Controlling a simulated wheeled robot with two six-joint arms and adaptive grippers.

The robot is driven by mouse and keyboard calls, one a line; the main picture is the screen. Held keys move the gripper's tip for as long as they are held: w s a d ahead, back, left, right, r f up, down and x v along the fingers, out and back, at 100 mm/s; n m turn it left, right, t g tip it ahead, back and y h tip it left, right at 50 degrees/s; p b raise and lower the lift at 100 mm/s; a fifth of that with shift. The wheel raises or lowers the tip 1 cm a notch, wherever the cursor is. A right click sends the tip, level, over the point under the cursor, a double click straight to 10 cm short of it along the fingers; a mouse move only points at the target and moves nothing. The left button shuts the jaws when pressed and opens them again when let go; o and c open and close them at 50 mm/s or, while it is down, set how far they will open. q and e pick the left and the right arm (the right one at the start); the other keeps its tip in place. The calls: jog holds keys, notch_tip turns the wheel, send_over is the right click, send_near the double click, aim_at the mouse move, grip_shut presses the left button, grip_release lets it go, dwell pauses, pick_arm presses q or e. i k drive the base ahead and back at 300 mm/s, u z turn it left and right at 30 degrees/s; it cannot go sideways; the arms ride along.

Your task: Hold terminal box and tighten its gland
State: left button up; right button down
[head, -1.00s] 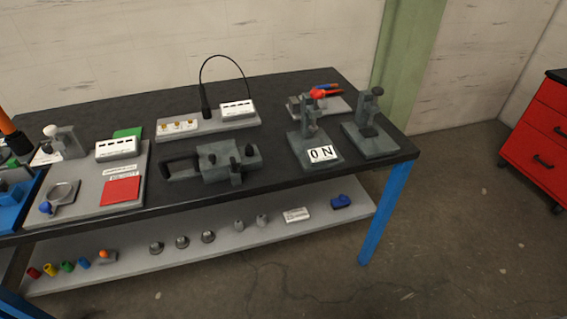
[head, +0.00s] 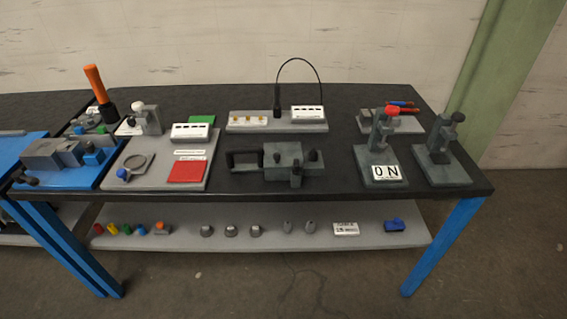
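I cannot tell for certain which object is the terminal box. In the head view a grey board (head: 234,127) at the back middle of the bench bears a white box (head: 308,113) with dark slots. A black upright piece (head: 277,103) stands beside the box, and a black cable (head: 298,60) loops from it over to the box. A second white slotted box (head: 191,131) stands on a grey panel at the left. No gland shows clearly. Neither of my grippers is in view.
A grey clamp-like fixture (head: 283,160) lies at the bench's front middle. Two grey stands (head: 381,152) (head: 440,155) are at the right, one marked "ON". A red plate (head: 187,171) lies at the left. A lower shelf (head: 270,236) holds small parts.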

aim_at(313, 157)
jog(key=k, duration=1)
jog(key=z, duration=1.05)
jog(key=i, duration=1.15)
jog(key=u, duration=0.95)
jog(key=i, duration=0.6)
jog(key=u, duration=0.7)
